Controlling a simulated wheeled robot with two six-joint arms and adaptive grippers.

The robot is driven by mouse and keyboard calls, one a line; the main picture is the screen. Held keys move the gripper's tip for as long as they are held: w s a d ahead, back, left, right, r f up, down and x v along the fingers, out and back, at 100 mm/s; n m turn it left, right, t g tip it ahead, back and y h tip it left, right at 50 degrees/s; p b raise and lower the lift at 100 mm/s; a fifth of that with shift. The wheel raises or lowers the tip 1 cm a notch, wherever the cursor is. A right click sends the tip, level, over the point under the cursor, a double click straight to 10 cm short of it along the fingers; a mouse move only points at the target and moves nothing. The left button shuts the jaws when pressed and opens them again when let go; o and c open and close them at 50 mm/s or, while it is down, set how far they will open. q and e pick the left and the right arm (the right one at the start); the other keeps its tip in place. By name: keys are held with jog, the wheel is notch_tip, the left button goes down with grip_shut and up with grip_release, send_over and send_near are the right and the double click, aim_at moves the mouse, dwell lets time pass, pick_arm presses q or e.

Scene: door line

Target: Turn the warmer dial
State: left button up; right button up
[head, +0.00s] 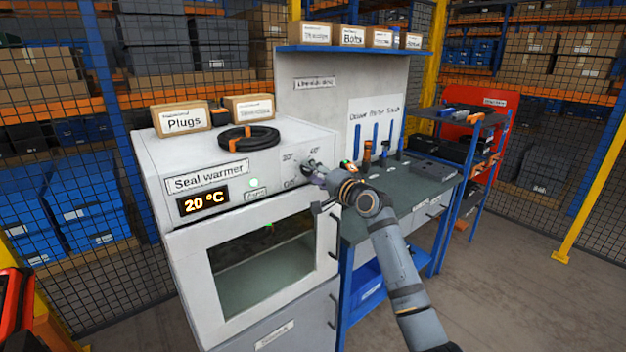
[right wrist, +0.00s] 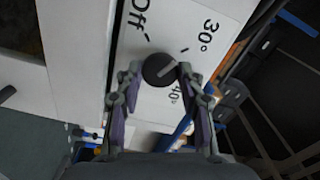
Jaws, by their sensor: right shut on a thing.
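The seal warmer (head: 185,155) is a white cabinet with an orange display (head: 203,201) that reads 20 °C. Its round dark dial (right wrist: 158,70) shows in the right wrist view, with a pale line across its face and the marks Off, 30° and 40° around it. My right gripper (right wrist: 159,73) is shut on the dial, one finger on each side. In the head view my right gripper (head: 311,171) reaches the right part of the warmer's front panel and largely hides the dial. My left gripper is in neither view.
A coil of black hose (head: 248,138) and the Plugs box (head: 182,119) lie on the warmer's top. The warmer's windowed door (head: 325,228) is below the panel, with a handle near my right arm. A green workbench (head: 395,190) with tools stands to the right.

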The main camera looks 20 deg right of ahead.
jog(key=n+b, duration=0.2)
jog(key=n, duration=0.1)
jog(key=shift+f+n, duration=0.3)
jog(key=n+b, duration=0.2)
jog(key=n, duration=0.1)
jog(key=shift+n, duration=0.3)
jog(key=n+b, duration=0.2)
jog(key=n, duration=0.2)
jog(key=shift+r+n+b, duration=0.1)
jog(key=shift+n+b, duration=0.65)
jog(key=shift+n, duration=0.95)
jog(key=o, duration=1.2)
jog(key=shift+r, duration=0.15)
jog(key=shift+c, duration=0.2)
